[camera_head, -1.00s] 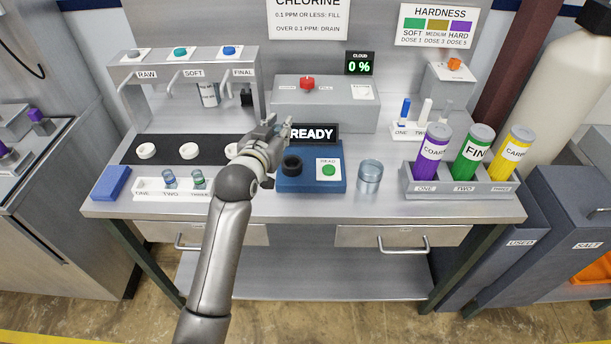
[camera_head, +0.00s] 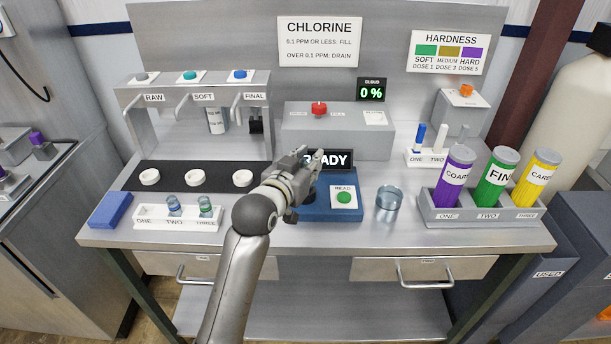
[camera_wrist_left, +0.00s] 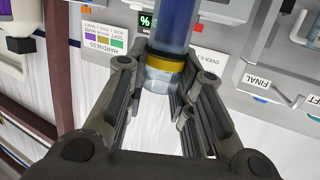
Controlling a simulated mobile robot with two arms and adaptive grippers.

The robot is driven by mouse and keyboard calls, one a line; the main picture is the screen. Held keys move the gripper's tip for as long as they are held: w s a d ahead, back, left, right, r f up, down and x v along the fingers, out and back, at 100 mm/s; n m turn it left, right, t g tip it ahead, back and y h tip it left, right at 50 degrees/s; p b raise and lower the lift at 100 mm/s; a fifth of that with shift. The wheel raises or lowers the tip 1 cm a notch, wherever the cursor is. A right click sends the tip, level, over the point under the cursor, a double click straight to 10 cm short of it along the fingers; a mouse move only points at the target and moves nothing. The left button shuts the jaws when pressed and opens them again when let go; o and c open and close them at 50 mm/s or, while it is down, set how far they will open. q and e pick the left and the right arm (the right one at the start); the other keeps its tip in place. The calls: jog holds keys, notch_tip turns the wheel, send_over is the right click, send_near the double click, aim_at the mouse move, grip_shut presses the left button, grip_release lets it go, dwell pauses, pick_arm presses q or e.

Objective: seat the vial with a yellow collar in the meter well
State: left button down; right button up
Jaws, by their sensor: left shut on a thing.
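The vial with a yellow collar (camera_wrist_left: 168,63) shows in the left wrist view, with a blue body above the collar and a clear part below it. My left gripper (camera_head: 312,158) is shut on it, the fingers on both sides. In the head view the gripper hides the vial. The blue meter (camera_head: 330,211) has a green READ button and a READY display (camera_head: 339,160). The gripper is over the left part of the meter, and its black well is mostly hidden behind the gripper. I cannot tell how far the vial is above the well. My right gripper is not in view.
A white rack (camera_head: 152,222) with two vials stands left of the meter, beside a blue block (camera_head: 111,209). A glass cup (camera_head: 389,203) stands just right of it. Colored tubes stand in a grey holder (camera_head: 478,220) at right. Taps (camera_head: 195,94) are behind left.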

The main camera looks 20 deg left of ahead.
pick_arm(q)
jog(key=w+a+f, duration=0.1)
jog(key=w+f, duration=0.3)
jog(key=w+a+f+p, duration=0.1)
jog(key=w+f, duration=0.1)
jog(key=shift+a+f, duration=0.3)
jog(key=shift+f, duration=0.1)
notch_tip(320, 180, down, 2)
jog(key=shift+f+p, duration=0.1)
jog(key=shift+p, duration=0.3)
jog(key=shift+f, duration=0.25)
jog(key=shift+f, duration=0.2)
jog(key=c, duration=1.2)
grip_release()
jog(key=shift+c, duration=0.2)
